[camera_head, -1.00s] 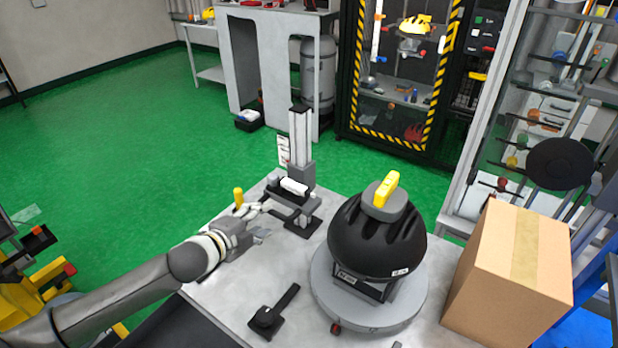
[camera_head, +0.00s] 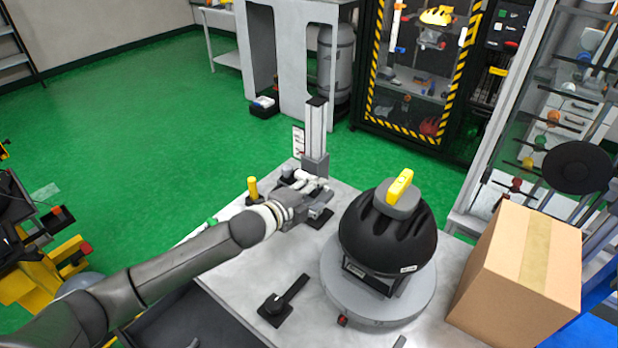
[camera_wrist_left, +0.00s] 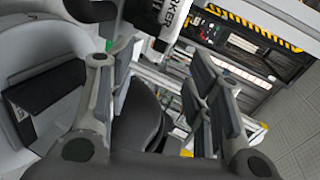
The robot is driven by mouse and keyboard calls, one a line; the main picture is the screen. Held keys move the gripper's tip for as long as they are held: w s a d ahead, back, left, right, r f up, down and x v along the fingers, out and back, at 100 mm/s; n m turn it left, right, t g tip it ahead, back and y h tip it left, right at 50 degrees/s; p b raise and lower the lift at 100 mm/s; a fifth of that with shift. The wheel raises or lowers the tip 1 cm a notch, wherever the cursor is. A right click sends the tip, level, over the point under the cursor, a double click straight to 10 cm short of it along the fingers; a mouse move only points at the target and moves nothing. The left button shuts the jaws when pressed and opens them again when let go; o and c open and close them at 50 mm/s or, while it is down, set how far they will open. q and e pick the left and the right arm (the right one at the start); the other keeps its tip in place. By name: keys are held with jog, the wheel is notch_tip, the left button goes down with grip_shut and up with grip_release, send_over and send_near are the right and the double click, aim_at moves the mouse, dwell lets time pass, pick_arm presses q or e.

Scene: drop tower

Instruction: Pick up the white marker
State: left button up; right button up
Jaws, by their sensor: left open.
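The white marker (camera_head: 313,178) lies on the small grey stand with an upright column (camera_head: 316,130), at the table's back corner. In the left wrist view its white body (camera_wrist_left: 172,22), with dark "MARKER" lettering, shows at the top, in front of and between my fingers. My left gripper (camera_head: 304,188) is open and very close to the marker in the head view, partly hiding the stand. In the left wrist view its two fingers (camera_wrist_left: 160,75) are apart, with nothing clasped between them. Whether they touch the marker I cannot tell. My right gripper is not in view.
A black helmet (camera_head: 385,235) with a yellow top piece sits on a round grey turntable (camera_head: 375,309) to the right. A cardboard box (camera_head: 510,270) is further right. A yellow-handled item (camera_head: 253,188) stands beside my left wrist. A black flat tool (camera_head: 284,298) lies on the front table (camera_head: 240,290).

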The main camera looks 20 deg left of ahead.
aim_at(325, 188)
pick_arm(q)
jog(key=shift+x, duration=1.7)
jog(key=shift+s+d, duration=0.1)
jog(key=c, duration=1)
